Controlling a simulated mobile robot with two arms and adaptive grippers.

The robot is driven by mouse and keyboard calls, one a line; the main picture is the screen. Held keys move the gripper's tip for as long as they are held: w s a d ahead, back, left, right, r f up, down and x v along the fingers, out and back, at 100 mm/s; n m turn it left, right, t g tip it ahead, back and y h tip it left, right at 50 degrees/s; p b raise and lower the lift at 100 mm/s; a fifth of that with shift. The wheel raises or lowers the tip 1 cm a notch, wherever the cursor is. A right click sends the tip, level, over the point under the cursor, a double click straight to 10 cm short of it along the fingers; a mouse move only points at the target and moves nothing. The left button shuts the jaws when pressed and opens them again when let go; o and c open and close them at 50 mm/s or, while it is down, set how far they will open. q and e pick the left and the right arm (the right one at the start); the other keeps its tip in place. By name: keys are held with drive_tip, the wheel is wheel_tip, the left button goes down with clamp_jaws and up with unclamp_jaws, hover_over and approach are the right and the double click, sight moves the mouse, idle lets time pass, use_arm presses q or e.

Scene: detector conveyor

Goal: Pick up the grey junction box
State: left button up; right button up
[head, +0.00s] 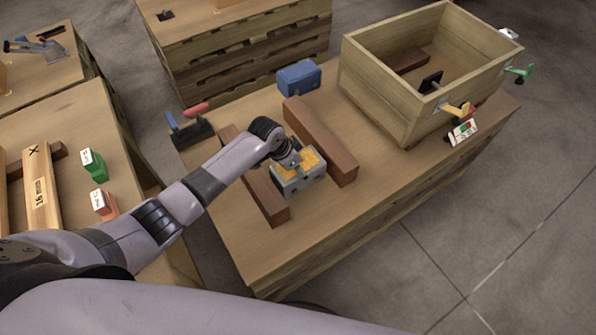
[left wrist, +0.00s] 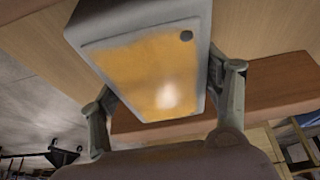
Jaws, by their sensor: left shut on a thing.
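The grey junction box (head: 299,186) has an orange-yellow face and appears between two brown beams on the wooden table. My left gripper (head: 294,160) reaches it from above and is shut on it. In the left wrist view the box (left wrist: 150,70) fills the space between the two fingers of the gripper (left wrist: 165,95), one on each side. The fingers cover part of its sides. I cannot tell whether it touches the table or is slightly raised. My right gripper is not in view.
Brown beams flank the box, one at left (head: 272,203) and one at right (head: 322,143). A blue box (head: 299,77) stands behind. A large wooden crate (head: 378,101) occupies the table's back right. The front right tabletop (head: 385,190) is clear.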

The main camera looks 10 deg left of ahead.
use_arm(q)
drive_tip(key=shift+w+r, duration=0.1)
drive_tip(key=shift+w, duration=0.05)
drive_tip(key=shift+c, duration=0.3)
drive_tip(key=shift+r, duration=0.15)
